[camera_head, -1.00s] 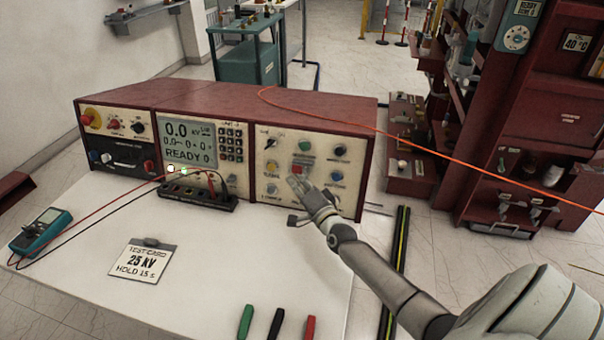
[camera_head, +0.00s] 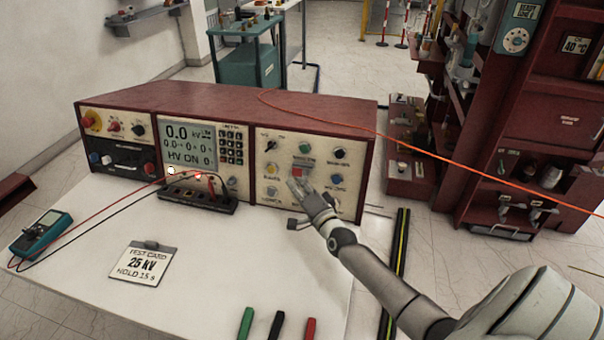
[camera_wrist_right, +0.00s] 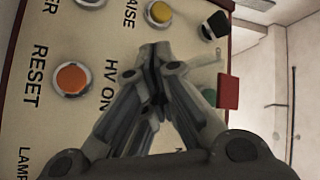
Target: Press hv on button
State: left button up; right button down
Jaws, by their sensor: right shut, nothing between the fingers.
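The control panel (camera_head: 262,150) is the cream right-hand face of the red console. My right gripper (camera_head: 296,186) is shut and empty, its tips at the panel just below a red square part (camera_head: 298,171). In the right wrist view, the shut fingertips (camera_wrist_right: 156,62) are beside the "HV ON" label (camera_wrist_right: 104,98) and cover the place where its button would be. The red part (camera_wrist_right: 228,92) stands out beyond them. Contact itself is hidden by the fingers. The display (camera_head: 188,145) reads "0.0 kV" and "HV ON". My left gripper is out of view.
An orange button (camera_wrist_right: 72,78) marked "RESET" and a yellow button (camera_wrist_right: 159,12) are close to the fingers. A terminal strip (camera_head: 195,196) with lit lamps, a test card (camera_head: 142,263) and a meter (camera_head: 42,231) are on the white bench. An orange cable (camera_head: 430,150) crosses behind my arm.

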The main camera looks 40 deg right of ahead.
jog(key=shift+s+a+r, duration=0.1)
jog(key=shift+s+a, duration=0.2)
jog(key=shift+s+a+r+p, duration=0.3)
jog(key=shift+s+a+p, duration=0.5)
jog(key=shift+a+p, duration=0.2)
jog(key=shift+s+a+r+p, duration=0.25)
jog(key=shift+s+a+p, duration=0.6)
jog(key=shift+p, duration=0.25)
